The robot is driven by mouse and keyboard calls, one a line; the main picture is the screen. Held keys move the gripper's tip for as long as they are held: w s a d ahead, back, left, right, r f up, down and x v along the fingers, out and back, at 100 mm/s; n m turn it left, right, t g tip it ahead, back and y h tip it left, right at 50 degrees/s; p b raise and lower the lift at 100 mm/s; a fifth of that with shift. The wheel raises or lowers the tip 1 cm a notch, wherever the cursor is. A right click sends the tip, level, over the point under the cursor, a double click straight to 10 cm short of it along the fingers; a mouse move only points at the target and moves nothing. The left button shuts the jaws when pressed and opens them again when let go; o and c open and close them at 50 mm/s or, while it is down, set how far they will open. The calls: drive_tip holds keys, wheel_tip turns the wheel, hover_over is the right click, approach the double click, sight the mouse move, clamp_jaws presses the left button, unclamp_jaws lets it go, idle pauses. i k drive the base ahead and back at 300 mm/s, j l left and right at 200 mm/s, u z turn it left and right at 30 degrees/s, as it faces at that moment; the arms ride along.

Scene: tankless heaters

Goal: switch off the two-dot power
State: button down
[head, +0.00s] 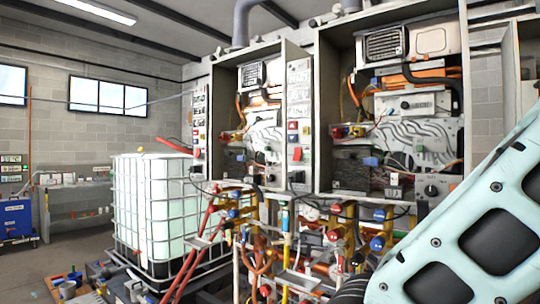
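Two open heater cabinets hang on the wall: the left cabinet (226,115) and the larger right cabinet (323,110). The left cabinet has a narrow strip with labels and coloured switches on each side, the left strip (199,125) and the right strip (299,110). A dark round knob (431,190) sits on a grey box at the lower right of the right cabinet. No two-dot mark can be made out at this size, so I cannot tell which control is the two-dot power. My gripper is not in view; a pale link of my arm fills the lower right.
Pipes with red, blue and yellow valves (377,243) crowd the space below the cabinets. A caged white tank (150,205) stands at left centre, with red sloping bars (190,262) before it. A blue unit (15,218) stands far left. Some floor (60,255) is clear at left.

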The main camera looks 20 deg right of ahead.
sight(298, 151)
drive_tip(key=i+j, duration=0.55)
drive_tip(key=i, duration=0.3)
